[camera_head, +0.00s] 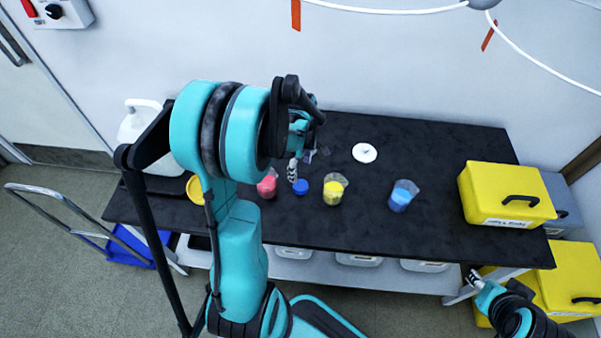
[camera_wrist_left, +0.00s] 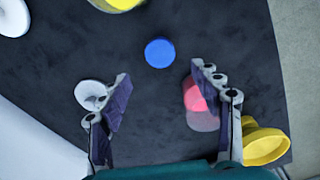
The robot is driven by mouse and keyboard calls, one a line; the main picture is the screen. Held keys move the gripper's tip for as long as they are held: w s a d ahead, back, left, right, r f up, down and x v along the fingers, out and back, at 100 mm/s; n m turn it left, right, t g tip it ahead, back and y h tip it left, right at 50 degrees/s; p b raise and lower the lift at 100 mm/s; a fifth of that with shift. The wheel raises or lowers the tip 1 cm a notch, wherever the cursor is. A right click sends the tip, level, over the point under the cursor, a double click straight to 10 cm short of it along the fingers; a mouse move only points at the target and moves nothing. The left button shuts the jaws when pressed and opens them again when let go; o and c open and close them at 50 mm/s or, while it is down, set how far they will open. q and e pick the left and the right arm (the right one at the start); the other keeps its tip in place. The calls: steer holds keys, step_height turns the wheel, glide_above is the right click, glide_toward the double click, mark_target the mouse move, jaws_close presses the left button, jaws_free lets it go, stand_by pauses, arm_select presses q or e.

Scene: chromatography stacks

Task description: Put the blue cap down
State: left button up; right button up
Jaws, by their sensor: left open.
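The blue cap (camera_head: 300,187) lies on the black tabletop (camera_head: 440,150), between the pink beaker (camera_head: 267,187) and the yellow beaker (camera_head: 333,190). It also shows in the left wrist view (camera_wrist_left: 160,53), as a plain blue disc beyond my fingertips. My left gripper (camera_wrist_left: 158,75) is open and empty, its two fingers apart on either side below the cap. In the head view the left gripper (camera_head: 304,156) is partly hidden by its own arm. My right gripper (camera_head: 470,275) is at the table's front right corner, too small to tell its state.
A blue beaker (camera_head: 402,196) and a white disc (camera_head: 365,152) stand right of the cap. A yellow dish (camera_head: 195,189) and a white jug (camera_head: 135,122) are left. A white funnel-like piece (camera_wrist_left: 92,95) is beside my left finger. Yellow case (camera_head: 507,195) fills the right end.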

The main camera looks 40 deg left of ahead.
arm_select(q)
steer(key=s+d+r+m+t, duration=0.3)
steer(key=d+r+m, duration=0.4)
steer(key=d+m, duration=0.2)
steer(key=s+d+r+m+t, duration=0.4)
steer(key=d+r+m, duration=0.3)
steer(key=d+m, duration=0.2)
steer(key=shift+s+d+r+m+p, duration=0.25)
steer(key=shift+s+r+m+p, duration=0.05)
steer(key=shift+m, duration=0.7)
